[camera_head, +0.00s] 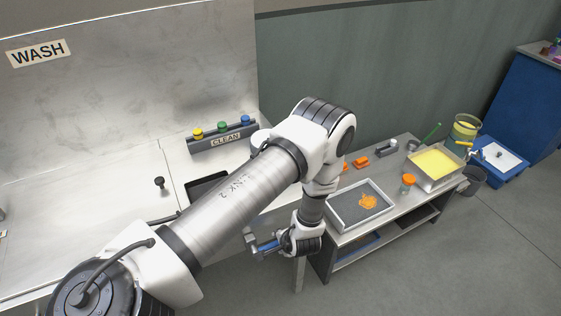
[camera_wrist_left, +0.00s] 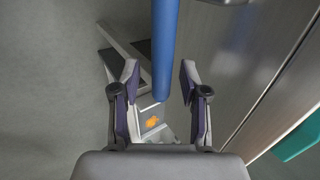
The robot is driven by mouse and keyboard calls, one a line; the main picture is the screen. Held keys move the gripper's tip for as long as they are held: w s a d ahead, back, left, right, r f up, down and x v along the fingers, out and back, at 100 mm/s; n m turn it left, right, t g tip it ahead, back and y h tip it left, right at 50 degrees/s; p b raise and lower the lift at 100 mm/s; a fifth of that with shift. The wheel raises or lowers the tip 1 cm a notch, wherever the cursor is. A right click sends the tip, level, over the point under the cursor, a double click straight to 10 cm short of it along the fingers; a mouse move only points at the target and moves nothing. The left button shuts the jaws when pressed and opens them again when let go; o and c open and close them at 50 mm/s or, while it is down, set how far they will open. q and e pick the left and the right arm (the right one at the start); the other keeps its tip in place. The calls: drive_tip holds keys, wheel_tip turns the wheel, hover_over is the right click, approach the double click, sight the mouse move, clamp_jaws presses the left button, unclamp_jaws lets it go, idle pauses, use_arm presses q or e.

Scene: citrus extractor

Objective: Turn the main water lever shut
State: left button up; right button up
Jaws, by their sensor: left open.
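The main water lever shows as a blue bar (camera_wrist_left: 165,45) in the left wrist view. It runs down from the top edge, and its lower end lies between the fingers of my left gripper (camera_wrist_left: 159,75). The fingers are open, with a gap visible on both sides of the bar, so no grip shows. In the head view a short blue piece (camera_head: 268,246) shows by my left gripper (camera_head: 259,243), at the sink unit's front edge. The lever's mount is out of sight. My right gripper is not in view.
The metal wash counter (camera_head: 150,155) holds a rack with yellow, green and blue knobs marked CLEAN (camera_head: 226,140). A low bench (camera_head: 400,208) at right holds a tray (camera_head: 341,218) with orange bits and a yellow-filled tub (camera_head: 436,162). The sink unit's panel (camera_wrist_left: 235,60) stands close right of the bar.

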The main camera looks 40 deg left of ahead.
use_arm(q)
drive_tip(key=v, duration=1.1)
drive_tip(key=shift+r, duration=0.2)
drive_tip(key=shift+d, duration=0.1)
drive_tip(key=s+f+g+h, duration=0.1)
drive_tip(key=s+f, duration=0.3)
drive_tip(key=s, duration=0.3)
drive_tip(key=s+f+g+h, duration=0.2)
drive_tip(key=s+f, duration=0.1)
drive_tip(key=s, duration=0.4)
drive_tip(key=s+d+n+h, duration=0.2)
drive_tip(key=d+n, duration=0.1)
drive_tip(key=s+d+n+h, duration=0.1)
drive_tip(key=n, duration=0.1)
drive_tip(key=shift+s+d+r+t+h, duration=0.25)
drive_tip(key=shift+s+d+t+h, duration=0.05)
drive_tip(key=shift+d, duration=0.05)
